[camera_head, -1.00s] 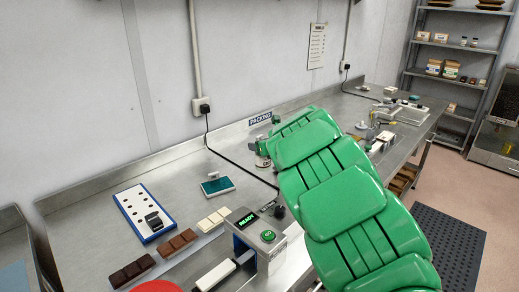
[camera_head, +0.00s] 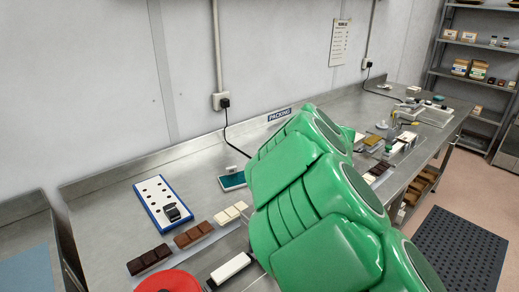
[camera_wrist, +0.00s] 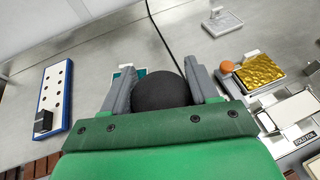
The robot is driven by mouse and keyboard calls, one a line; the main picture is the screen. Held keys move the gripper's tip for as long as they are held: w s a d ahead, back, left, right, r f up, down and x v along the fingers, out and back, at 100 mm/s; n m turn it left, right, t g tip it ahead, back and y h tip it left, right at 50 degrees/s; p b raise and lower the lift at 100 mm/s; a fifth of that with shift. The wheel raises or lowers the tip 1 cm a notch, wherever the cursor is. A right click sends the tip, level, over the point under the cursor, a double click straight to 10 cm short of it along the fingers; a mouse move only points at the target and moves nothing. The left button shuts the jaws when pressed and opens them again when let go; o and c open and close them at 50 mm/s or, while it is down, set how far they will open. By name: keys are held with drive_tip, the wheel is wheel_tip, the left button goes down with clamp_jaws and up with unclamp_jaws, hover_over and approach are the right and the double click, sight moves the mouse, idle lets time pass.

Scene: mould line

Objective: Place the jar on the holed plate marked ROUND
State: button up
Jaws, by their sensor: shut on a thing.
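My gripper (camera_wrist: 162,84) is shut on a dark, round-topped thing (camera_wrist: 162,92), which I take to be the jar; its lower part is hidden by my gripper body. In the head view my green arm hides the gripper and the held thing. A white board with a blue edge and rows of dark holes (camera_head: 159,199) lies on the steel bench at the left; it also shows left of my gripper in the wrist view (camera_wrist: 54,90). A small black thing (camera_head: 173,212) stands on its near end. I cannot read the word ROUND on any plate.
A teal pad (camera_head: 232,181) lies beside my arm. Chocolate bars (camera_head: 194,235) lie along the bench front near a red round thing (camera_head: 170,282). In the wrist view a gold sheet (camera_wrist: 258,70) with an orange ball (camera_wrist: 228,66) is at right.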

drive_tip(key=s+a+r+n+g+y, duration=0.25)
drive_tip(key=s+a, duration=0.25)
drive_tip(key=a, duration=0.4)
drive_tip(key=s+a+r+n+g+y, duration=0.25)
drive_tip(key=s+a, duration=0.25)
drive_tip(key=a, duration=0.4)
drive_tip(key=s+a+n+g+y, duration=0.2)
drive_tip(key=s+a+n+g, duration=0.35)
drive_tip(key=s+a, duration=0.75)
drive_tip(key=w+a+f, duration=0.8)
drive_tip(key=w+f, duration=0.1)
drive_tip(key=f, duration=0.3)
drive_tip(key=shift+w+f, duration=0.15)
drive_tip(key=shift+f, duration=0.25)
drive_tip(key=shift+n, duration=0.25)
drive_tip(key=o, duration=1.2)
drive_tip(key=shift+f, duration=0.15)
